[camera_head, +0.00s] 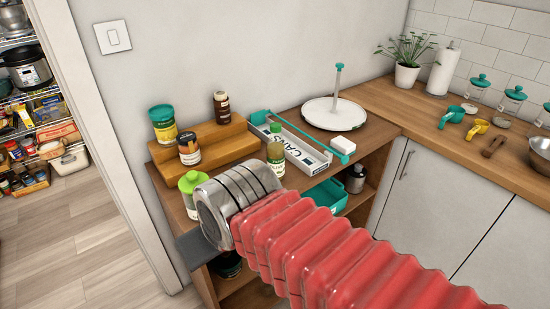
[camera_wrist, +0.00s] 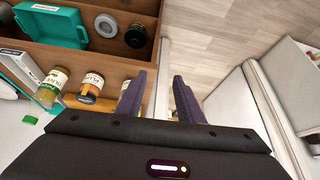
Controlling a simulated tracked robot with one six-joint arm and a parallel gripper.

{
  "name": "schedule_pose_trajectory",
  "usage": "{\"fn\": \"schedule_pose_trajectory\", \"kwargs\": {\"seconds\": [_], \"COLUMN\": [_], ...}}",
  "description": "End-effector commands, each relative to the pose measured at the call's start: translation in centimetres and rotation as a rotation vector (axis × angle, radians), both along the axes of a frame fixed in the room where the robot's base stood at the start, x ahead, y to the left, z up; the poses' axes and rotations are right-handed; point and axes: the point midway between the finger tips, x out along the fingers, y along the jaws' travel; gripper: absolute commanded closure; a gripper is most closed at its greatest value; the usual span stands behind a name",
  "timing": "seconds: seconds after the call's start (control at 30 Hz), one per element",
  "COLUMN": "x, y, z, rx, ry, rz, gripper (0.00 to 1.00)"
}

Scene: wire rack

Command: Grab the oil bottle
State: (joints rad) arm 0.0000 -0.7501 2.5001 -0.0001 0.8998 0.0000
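The likely oil bottle (camera_head: 276,150), slim and yellowish with a green cap, stands upright on the wooden shelf unit, beside the white CANS box. In the wrist view, what looks like the same bottle (camera_wrist: 47,92) is at the left, its green cap toward the camera. My gripper (camera_wrist: 159,78) has its two dark fingers apart, with nothing between them. The bottle is well left of the fingers in that view and not touched. In the head view my red sleeve and metal wrist hide the fingers, and the wrist lies left of and nearer than the bottle.
A green-lidded jar (camera_head: 191,188) is close to my wrist. A wooden riser (camera_head: 222,141) bears several containers. A teal bin (camera_head: 326,194) sits on the shelf below. Floor is open at left.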

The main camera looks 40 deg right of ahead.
Motion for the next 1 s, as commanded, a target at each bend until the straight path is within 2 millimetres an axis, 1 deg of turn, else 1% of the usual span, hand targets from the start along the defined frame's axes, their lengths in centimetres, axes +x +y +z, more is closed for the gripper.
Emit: {"fn": "schedule_pose_trajectory", "kwargs": {"seconds": [0.03,0.17,0.2,0.27,0.37,0.5,0.6,0.8,1.0], "x": [0.1,1.0,1.5,2.6,4.8,8.1,10.2,13.3,15.2], "y": [-0.1,-0.9,-1.5,-2.6,-5.0,-9.2,-12.2,-17.9,-22.7], "z": [0.0,0.0,0.0,0.0,0.0,0.1,0.3,0.7,0.9], "rx": [-0.001,-0.01,-0.017,-0.032,-0.063,-0.116,-0.151,-0.213,-0.251], "ry": [-0.001,-0.022,-0.035,-0.061,-0.12,-0.223,-0.297,-0.439,-0.576], "rz": [-0.002,-0.025,-0.036,-0.061,-0.113,-0.187,-0.229,-0.286,-0.309], "gripper": [0.62,0.53,0.51,0.51,0.51,0.51,0.51,0.51,0.51]}}
